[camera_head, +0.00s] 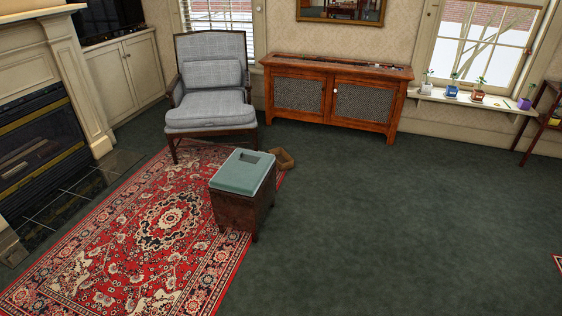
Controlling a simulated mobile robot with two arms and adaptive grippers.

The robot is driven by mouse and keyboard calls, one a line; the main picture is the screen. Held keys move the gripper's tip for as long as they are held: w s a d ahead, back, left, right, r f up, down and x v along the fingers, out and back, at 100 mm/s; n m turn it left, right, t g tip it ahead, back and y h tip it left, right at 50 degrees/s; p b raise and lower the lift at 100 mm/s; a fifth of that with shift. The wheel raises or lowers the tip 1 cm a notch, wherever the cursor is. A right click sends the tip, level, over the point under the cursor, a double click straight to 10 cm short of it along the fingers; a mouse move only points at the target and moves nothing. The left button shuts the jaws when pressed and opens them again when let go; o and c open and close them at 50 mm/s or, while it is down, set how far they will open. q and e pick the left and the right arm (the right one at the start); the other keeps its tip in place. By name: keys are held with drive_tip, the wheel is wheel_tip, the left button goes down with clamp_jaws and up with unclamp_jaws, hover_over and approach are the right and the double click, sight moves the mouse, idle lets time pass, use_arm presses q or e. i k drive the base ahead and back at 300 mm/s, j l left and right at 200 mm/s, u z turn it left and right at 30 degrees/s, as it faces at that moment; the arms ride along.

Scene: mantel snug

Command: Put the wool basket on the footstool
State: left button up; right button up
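The footstool (233,178) stands near the right edge of the red rug. It has a teal padded top and a dark wooden box body on short legs. A small dark rectangular patch or item (250,157) shows on its top near the back; I cannot tell what it is. A low brown object (284,160) sits on the floor just behind and right of the footstool. It may be the wool basket, but it is too small to be sure. Neither of my grippers is in view.
A grey armchair (209,100) stands behind the footstool. A wooden cabinet (335,95) is against the back wall, and a fireplace (38,140) is at the left. Potted plants line the window shelf (465,101). The green carpet (400,220) at the right is clear.

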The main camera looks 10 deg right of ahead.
sight(237, 177)
drive_tip(key=i+l+z, duration=0.25)
drive_tip(key=i, duration=0.5)
drive_tip(key=i+l+z, duration=0.3)
drive_tip(key=i, duration=0.45)
drive_tip(key=i+z, duration=0.25)
drive_tip(key=i, duration=0.5)
drive_tip(key=i+l+u, duration=0.15)
drive_tip(key=i+u, duration=0.3)
drive_tip(key=i+l+u, duration=0.5)
drive_tip(key=i+j, duration=0.1)
